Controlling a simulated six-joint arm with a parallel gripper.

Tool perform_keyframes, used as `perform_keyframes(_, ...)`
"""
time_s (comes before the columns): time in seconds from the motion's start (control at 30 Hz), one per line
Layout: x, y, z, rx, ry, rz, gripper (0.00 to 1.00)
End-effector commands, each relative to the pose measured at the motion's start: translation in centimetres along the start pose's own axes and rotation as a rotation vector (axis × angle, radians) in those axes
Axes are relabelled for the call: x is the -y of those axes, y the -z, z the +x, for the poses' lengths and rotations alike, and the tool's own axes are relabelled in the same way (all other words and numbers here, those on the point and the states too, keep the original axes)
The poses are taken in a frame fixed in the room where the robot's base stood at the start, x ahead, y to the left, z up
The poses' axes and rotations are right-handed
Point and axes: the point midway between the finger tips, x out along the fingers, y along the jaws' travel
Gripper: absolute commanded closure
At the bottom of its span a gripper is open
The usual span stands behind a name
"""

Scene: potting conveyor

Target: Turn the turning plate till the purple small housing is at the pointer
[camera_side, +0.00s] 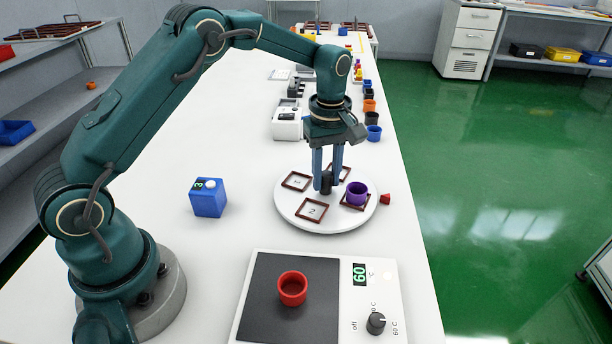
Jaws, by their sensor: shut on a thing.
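The white turning plate (338,227) lies on the table with several brown square frames on it. The purple small housing (357,194) stands upright in the frame on the plate's right side. The red pointer (385,199) is just off the plate's right rim, close to that housing; I cannot tell whether they line up exactly. My gripper (327,184) points down at the plate's middle and is shut on a dark knob there. The fingers partly hide the knob and the rear frame.
A blue box (208,198) with a green display stands left of the plate. In front, a hotplate (330,331) reading 60 carries a red cup (292,288). Several coloured cups, including a blue one (374,133), line the table's right edge behind the plate.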

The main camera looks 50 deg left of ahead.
Motion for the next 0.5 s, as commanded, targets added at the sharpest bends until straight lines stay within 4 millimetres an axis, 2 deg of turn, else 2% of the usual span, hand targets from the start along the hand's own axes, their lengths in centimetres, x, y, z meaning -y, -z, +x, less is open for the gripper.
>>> perform_keyframes(0.5, -0.11, 0.13, -0.23, -0.003, -0.006, -0.238, 1.0)
